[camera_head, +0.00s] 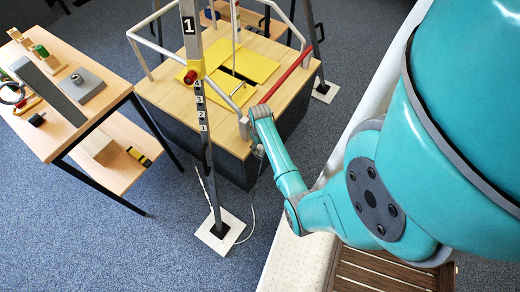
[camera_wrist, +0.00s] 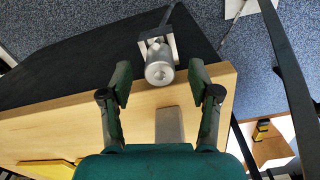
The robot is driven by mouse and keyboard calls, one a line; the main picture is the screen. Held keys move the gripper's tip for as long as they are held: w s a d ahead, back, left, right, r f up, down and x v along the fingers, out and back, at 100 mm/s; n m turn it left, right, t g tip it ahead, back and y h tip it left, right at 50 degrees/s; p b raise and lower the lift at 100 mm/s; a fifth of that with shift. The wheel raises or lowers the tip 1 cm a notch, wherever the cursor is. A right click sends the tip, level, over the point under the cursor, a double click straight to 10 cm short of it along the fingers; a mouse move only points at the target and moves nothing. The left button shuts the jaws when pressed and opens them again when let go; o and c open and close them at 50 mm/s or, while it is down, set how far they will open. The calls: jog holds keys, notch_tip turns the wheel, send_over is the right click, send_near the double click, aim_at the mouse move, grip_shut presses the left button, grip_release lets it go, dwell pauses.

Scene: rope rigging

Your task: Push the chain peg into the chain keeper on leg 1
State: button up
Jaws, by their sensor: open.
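Leg 1 (camera_head: 203,120) is a tall post with a "1" label and a white foot plate; its dark post (camera_wrist: 288,60) also shows at the right of the wrist view. My gripper (camera_wrist: 160,85) is open, its two dark green fingers apart. A silver cylinder (camera_wrist: 158,70), perhaps the chain peg, shows end-on between the fingertips, apparently untouched. It sits in front of a light square bracket (camera_wrist: 168,45) by the dark box side. In the head view my gripper (camera_head: 252,118) is small and partly hidden by my arm. I cannot clearly make out the chain keeper.
A wooden platform (camera_head: 165,95) with yellow panels (camera_head: 255,65) and a red bar (camera_head: 285,75) stands beside leg 1. A red knob (camera_head: 190,77) is on leg 1. A side table (camera_head: 55,130) with loose parts stands left. Carpet between is free.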

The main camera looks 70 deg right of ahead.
jog(key=shift+f, duration=1.3)
grip_shut()
jog(key=shift+r, duration=0.15)
